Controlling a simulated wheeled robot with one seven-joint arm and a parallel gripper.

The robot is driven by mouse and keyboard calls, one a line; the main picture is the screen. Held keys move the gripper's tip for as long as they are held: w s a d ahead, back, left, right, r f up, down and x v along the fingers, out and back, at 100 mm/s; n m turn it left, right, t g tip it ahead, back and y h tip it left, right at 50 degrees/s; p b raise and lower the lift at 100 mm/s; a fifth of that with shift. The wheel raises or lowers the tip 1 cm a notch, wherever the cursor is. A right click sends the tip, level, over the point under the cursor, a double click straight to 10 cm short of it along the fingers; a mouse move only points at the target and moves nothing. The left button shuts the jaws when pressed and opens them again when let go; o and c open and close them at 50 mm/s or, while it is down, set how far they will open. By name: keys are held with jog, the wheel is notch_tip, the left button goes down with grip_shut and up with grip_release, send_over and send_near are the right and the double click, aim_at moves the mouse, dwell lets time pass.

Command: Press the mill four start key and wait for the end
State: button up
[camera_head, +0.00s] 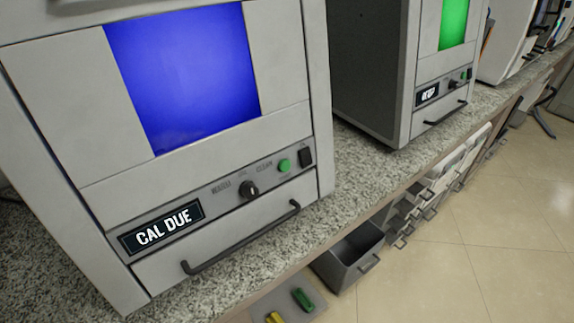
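A grey mill (50,130) fills the left of the view, with a window (183,75) lit blue. Its display (162,229) reads "CAL DUE". To the right of the display are a dark knob (249,189), a round green key (284,165) and a black switch (306,157). A second machine (375,60) of the same kind stands further right, with a green-lit window (453,24). Its small display (427,94) is too small to read for sure, and it has a green key (463,74) too. No number shows on either machine. My gripper is not in view.
Both machines stand on a speckled stone counter (345,180). A dark handle (240,237) juts from the near machine's front. Below the counter edge are an open grey bin (338,268), drawers (405,215), and a tray with green (302,299) and yellow (274,318) items. Tiled floor (490,240) is clear at right.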

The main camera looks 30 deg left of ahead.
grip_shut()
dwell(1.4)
